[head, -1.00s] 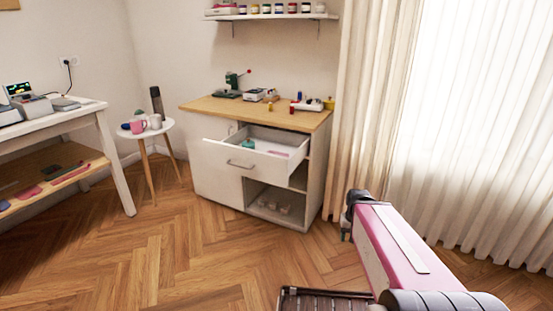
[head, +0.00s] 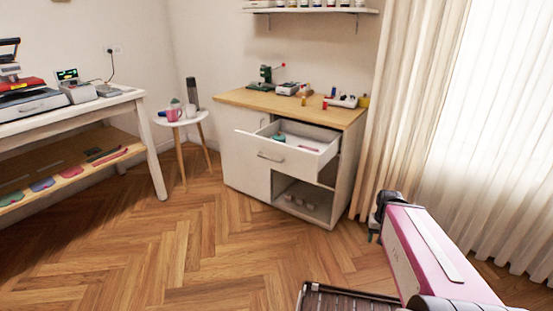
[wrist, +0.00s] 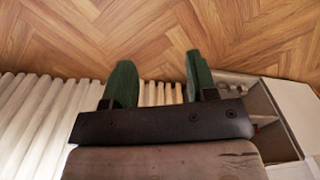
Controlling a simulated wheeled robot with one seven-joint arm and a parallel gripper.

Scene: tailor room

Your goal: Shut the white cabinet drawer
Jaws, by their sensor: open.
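The white cabinet (head: 245,164) stands against the back wall with a wooden top. Its white drawer (head: 275,157) is pulled out well forward, with a handle on its front and a few small items inside. My gripper (head: 372,238) is in front of the cabinet and to the right, apart from the drawer. In the wrist view my gripper (wrist: 156,85) shows two green fingers spread apart with nothing between them. Part of the cabinet shows at the right of the wrist view, cut off by the frame.
An open compartment (head: 303,205) lies below the drawer. A small round white table (head: 183,119) with mugs stands left of the cabinet, and a worktable (head: 130,96) stands further left. A curtain (head: 400,100) hangs at the right. The wooden floor in front is clear.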

